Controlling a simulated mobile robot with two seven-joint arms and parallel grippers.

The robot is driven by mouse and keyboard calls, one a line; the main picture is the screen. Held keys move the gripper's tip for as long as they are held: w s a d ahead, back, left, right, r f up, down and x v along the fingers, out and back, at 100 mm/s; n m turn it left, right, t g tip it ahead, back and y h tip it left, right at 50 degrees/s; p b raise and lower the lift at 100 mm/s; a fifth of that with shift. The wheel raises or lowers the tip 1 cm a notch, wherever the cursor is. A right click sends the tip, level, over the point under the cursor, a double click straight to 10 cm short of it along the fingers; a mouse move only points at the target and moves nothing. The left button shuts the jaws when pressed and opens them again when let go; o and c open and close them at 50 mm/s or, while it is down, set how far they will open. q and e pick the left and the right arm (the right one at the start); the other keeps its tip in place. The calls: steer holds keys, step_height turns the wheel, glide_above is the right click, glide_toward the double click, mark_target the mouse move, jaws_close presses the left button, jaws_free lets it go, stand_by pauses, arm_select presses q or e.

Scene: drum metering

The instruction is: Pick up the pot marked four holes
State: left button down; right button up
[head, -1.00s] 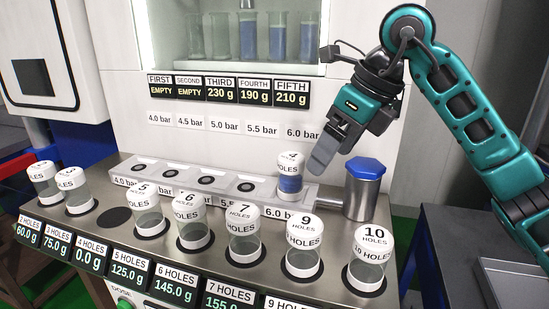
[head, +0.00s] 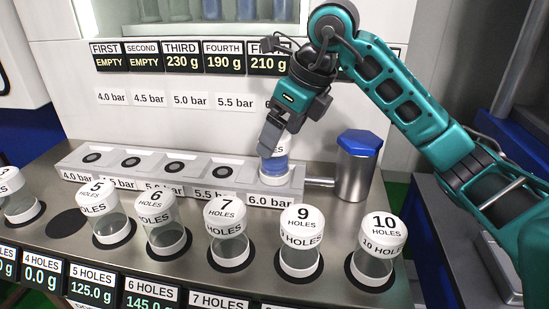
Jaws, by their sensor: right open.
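The pot with blue contents (head: 273,167) stands upright in the 6.0 bar place at the right end of the grey block (head: 226,176). Its white lid is largely covered by my right gripper, so only the end of the word HOLES shows and the number is hidden. The 4 HOLES place (head: 68,223) in the front row is an empty dark ring. My right gripper (head: 270,138) is open, pointing down at the pot's lid. I cannot tell whether its fingers are around the lid or in front of it. My left gripper is out of view.
Pots marked 5 (head: 111,226), 6 (head: 166,236), 7 (head: 229,246), 9 (head: 299,255) and 10 (head: 374,264) stand along the front. A metal cylinder with a blue cap (head: 356,170) stands close right of the block. The block's other places are empty.

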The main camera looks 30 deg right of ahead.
steer(key=x, duration=0.4)
steer(key=shift+a+f+b, duration=0.3)
steer(key=shift+a, duration=0.05)
steer(key=shift+f, duration=0.3)
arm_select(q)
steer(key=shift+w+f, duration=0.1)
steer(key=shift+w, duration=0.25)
